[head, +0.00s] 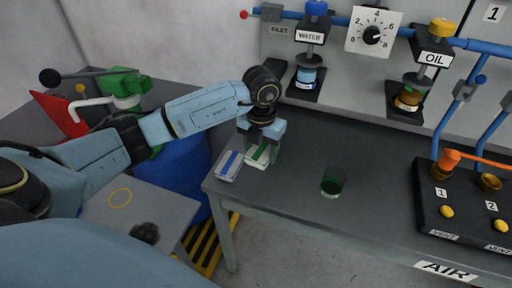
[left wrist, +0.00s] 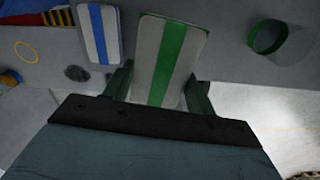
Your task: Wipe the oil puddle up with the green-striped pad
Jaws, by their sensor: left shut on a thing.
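The green-striped pad (head: 257,159) is a pale block with a green band, on the workbench near its left end. My left gripper (head: 260,152) points down over it and is shut on it. In the left wrist view the pad (left wrist: 171,52) sits between the two fingers (left wrist: 158,88). I cannot tell whether the pad still touches the bench. The oil puddle (head: 145,232) is a dark blotch on a lower grey surface at the lower left; it also shows in the left wrist view (left wrist: 76,73). My right gripper is not in view.
A blue-striped pad (head: 229,166) lies just left of the green-striped one. A dark green cup (head: 333,183) stands to the right on the bench. A yellow ring (head: 120,198) marks the lower surface near the puddle. A blue drum (head: 184,172) stands behind that surface.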

